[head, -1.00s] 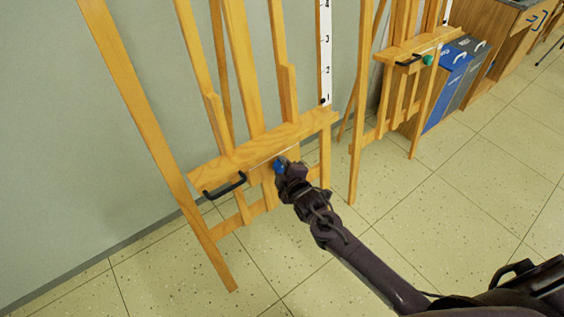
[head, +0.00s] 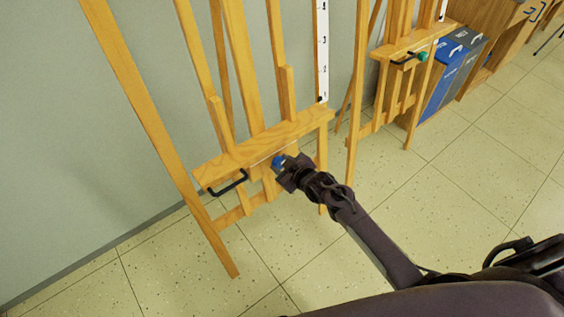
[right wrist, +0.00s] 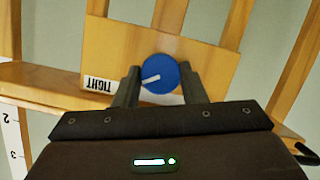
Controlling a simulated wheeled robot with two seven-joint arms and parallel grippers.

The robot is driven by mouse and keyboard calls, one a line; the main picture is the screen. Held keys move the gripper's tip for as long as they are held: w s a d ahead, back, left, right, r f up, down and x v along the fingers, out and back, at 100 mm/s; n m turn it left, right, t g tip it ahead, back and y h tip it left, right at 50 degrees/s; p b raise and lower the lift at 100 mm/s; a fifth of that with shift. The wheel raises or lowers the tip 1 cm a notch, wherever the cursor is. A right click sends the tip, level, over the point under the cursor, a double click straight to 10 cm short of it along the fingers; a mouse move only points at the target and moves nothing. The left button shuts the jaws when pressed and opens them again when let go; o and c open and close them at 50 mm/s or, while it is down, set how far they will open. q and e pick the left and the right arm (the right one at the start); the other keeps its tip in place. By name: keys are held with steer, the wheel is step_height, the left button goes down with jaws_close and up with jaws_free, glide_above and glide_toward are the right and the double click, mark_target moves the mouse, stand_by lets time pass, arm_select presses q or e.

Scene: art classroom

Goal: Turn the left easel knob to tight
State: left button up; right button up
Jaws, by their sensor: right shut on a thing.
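The left easel's knob (head: 276,161) is a blue disc on the front of the left wooden easel (head: 240,157), just under its ledge. In the right wrist view the blue knob (right wrist: 160,70) carries a white pointer line aimed left and slightly down, toward a white TIGHT label (right wrist: 100,84) that appears upside down. My right gripper (head: 283,163) is at the knob; in the wrist view its two fingers (right wrist: 160,82) stand on either side of the knob, shut on it. The knob's edge is partly hidden by the fingers. My left gripper is not in view.
A black handle (head: 229,184) sticks out from the left easel, left of the knob. A second easel (head: 418,40) with a green knob (head: 423,56) stands to the right, beside blue and grey boxes (head: 443,78). The tiled floor (head: 440,200) in front is clear.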

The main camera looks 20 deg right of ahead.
steer(key=shift+f, duration=0.1)
stand_by(0.4)
steer(key=o, duration=1)
steer(key=p+v, duration=0.1)
steer(key=v, duration=0.7)
steer(key=shift+w, duration=0.1)
